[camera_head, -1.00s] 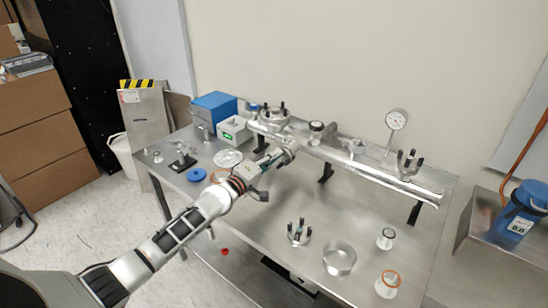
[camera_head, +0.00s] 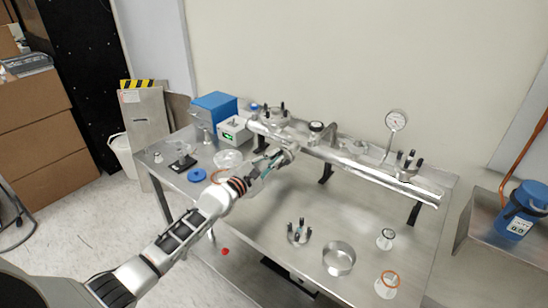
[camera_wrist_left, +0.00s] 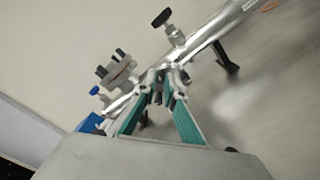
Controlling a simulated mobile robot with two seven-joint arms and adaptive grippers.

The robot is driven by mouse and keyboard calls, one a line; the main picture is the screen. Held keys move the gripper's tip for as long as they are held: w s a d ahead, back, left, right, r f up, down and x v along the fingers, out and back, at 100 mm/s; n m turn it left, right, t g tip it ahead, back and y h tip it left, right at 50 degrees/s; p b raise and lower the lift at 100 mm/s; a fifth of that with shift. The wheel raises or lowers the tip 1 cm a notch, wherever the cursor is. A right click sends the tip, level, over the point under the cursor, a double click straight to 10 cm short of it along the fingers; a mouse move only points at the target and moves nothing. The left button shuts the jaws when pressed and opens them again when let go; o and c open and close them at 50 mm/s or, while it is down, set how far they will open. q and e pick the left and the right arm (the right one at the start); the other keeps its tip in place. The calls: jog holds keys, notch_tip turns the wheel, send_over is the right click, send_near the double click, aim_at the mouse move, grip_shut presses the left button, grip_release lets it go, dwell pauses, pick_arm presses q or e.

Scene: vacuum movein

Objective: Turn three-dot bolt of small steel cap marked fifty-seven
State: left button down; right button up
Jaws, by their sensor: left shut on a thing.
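A long steel tube (camera_head: 365,173) with several flanged ports runs along the back of the table; it also shows in the wrist view (camera_wrist_left: 232,20). My left gripper (camera_head: 277,158) is at the tube's near side, left of its middle. In the wrist view its green-sided fingers (camera_wrist_left: 164,82) close on a small metal part at a steel fitting. The fingertips largely hide this part, which looks like a bolt on a small cap. No dots or number fifty-seven are readable. My right gripper is not in view.
A flange with dark studs (camera_head: 299,232), a steel ring (camera_head: 339,258) and two small capped pieces stand front right. A gauge (camera_head: 397,120) rises behind the tube. A blue box (camera_head: 214,108) stands back left. The table middle is clear.

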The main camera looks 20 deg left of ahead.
pick_arm(q)
jog(key=n, duration=0.6)
jog(key=shift+p, duration=0.4)
dwell(0.3)
jog(key=c, duration=2.1)
grip_release()
jog(key=shift+s, duration=0.1)
jog(key=v, duration=1.1)
jog(key=shift+s, duration=0.4)
jog(key=shift+a, duration=0.1)
